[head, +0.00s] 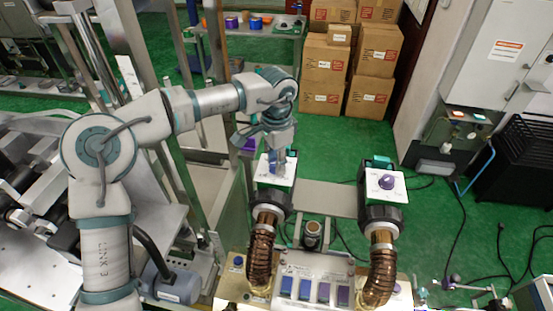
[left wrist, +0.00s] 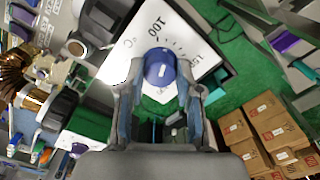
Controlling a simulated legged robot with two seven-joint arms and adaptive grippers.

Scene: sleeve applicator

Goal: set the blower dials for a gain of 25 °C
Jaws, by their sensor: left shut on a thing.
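The left blower has a white dial plate (head: 266,181) with a scale; "100" shows on the plate in the left wrist view (left wrist: 190,40). Its blue dial knob (left wrist: 160,68) sits between the fingers of my left gripper (left wrist: 160,84). My left gripper (head: 277,167) reaches down over this plate and is shut on the knob, hiding most of it in the head view. The right blower has a white dial plate (head: 376,192) with a purple knob (head: 387,182), and nothing touches it. The settings are too small or too covered to read. My right gripper is not in view.
Brown ribbed hoses (head: 261,255) run down from both blowers to a machine with a row of blue and purple buttons (head: 304,288). Cardboard boxes (head: 325,70) are stacked behind. A grey cabinet (head: 495,65) stands at right. Green floor lies open behind the blowers.

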